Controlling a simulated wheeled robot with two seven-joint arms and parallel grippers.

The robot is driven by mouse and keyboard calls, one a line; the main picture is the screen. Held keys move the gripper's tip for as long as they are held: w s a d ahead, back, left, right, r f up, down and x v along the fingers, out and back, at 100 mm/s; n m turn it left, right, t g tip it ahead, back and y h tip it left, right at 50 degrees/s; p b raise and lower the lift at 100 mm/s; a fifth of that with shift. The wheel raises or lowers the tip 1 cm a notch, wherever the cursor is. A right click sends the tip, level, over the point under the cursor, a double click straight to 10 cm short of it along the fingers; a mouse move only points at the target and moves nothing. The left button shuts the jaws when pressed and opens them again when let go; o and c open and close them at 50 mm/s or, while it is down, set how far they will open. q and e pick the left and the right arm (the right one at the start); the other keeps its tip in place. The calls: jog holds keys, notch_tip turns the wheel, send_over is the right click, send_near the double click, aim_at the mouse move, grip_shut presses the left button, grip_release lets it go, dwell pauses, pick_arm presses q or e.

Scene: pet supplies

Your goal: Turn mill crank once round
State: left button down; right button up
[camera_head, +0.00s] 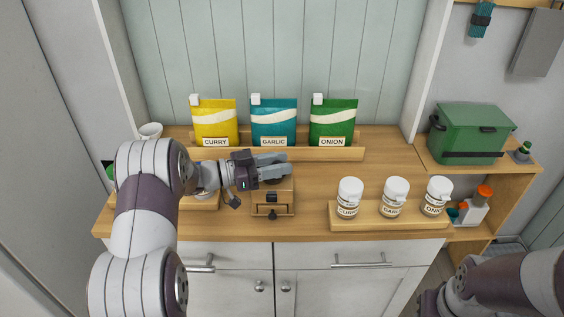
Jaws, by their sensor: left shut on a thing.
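The mill (272,198) is a small wooden box with a drawer and dark knob on its front, standing on the wooden counter left of the middle. My left gripper (276,166) reaches in from the left over the mill's top, its grey fingers shut on the mill's crank. The fingers hide most of the crank and the dark top of the mill, so the crank's angle cannot be told. My right arm shows at the lower right, but its fingertips are not visible.
Curry (214,124), garlic (273,124) and onion (333,124) bags stand on a rack behind. Three white-capped jars (393,198) stand in a wooden tray (378,222) on the right. A white cup (150,131) is at the back left. A green box (468,133) sits on the right shelf.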

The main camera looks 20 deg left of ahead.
pick_arm(q)
jog(key=shift+s+a+m+g+h, duration=0.1)
jog(key=shift+a+m+g+h, duration=0.15)
jog(key=shift+m+g+h, duration=0.35)
jog(key=c, duration=0.8)
grip_release()
jog(key=shift+c, duration=0.2)
jog(key=b+v, duration=0.3)
jog(key=v, duration=0.9)
jog(key=shift+a+r, duration=0.25)
jog(key=shift+a, duration=0.1)
jog(key=shift+s, duration=0.1)
